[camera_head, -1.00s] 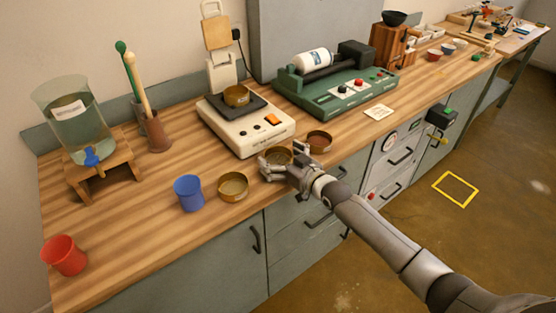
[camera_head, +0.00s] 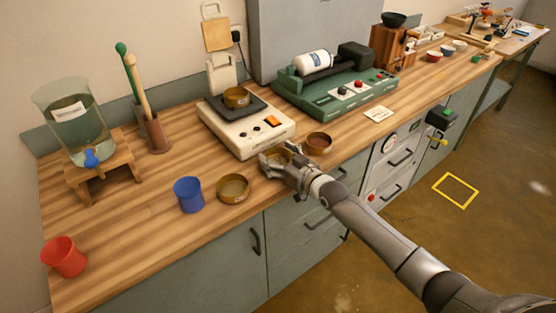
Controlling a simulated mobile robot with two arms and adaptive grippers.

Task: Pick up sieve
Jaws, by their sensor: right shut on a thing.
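A round brass sieve (camera_head: 279,153) is at the front part of the wooden counter, just in front of the white scale. My right gripper (camera_head: 274,160) is shut on this sieve, with fingers at its left and front sides that hide part of it. I cannot tell whether the sieve is clear of the counter. A second brass sieve (camera_head: 233,188) stands to the left of my gripper. A third round pan (camera_head: 319,143), with reddish contents, stands to the right. Another brass pan (camera_head: 237,97) sits on the scale. My left gripper is not in view.
A blue cup (camera_head: 188,194) and a red cup (camera_head: 64,257) stand on the counter (camera_head: 130,225) to the left. The white scale (camera_head: 246,128) is right behind my gripper. A green roller machine (camera_head: 335,91) is further back right. The counter's front left is mostly bare.

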